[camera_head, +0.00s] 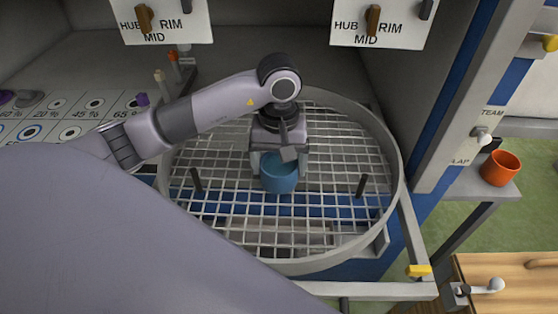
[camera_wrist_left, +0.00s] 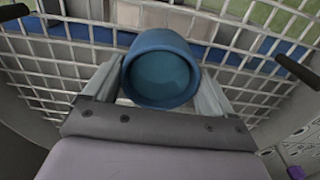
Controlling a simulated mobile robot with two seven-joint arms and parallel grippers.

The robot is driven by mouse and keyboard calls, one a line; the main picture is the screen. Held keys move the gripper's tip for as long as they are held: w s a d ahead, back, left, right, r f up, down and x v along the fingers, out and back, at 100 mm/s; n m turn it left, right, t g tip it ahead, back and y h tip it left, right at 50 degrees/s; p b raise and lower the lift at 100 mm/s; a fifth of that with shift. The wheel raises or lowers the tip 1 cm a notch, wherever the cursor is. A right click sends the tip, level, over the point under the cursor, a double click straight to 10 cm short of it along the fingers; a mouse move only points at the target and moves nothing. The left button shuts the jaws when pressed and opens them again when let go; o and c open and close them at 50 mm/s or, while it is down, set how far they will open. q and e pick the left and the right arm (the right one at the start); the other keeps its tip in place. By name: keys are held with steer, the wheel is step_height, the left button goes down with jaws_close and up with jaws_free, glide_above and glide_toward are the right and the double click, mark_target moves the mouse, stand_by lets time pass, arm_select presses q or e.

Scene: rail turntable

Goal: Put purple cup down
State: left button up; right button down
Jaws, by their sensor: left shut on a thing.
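My left gripper (camera_head: 278,160) is shut on a blue cup (camera_head: 280,178), with one finger on each side of it. The cup is over the wire grid of the round turntable (camera_head: 398,190), near its middle. In the left wrist view the blue cup (camera_wrist_left: 160,68) sits between the fingers, and I look into its mouth; it looks empty. I cannot tell whether its base touches the grid. The held cup looks blue, not purple. A dark purple object (camera_head: 6,97) is partly cut off at the left edge. My right gripper is not in view.
Short dark posts (camera_head: 362,185) stand up from the grid on both sides of the cup. An orange cup (camera_head: 500,168) stands on a ledge at the right. HUB, MID, RIM lever panels (camera_head: 405,28) hang at the back. A counter with percentage marks (camera_head: 60,118) lies left.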

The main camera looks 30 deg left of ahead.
arm_select(q)
steer(key=shift+f, duration=0.15)
steer(key=o, duration=0.9)
steer(key=shift+o, duration=0.2)
step_height(320, 180, up, 12)
steer(key=shift+r, duration=0.2)
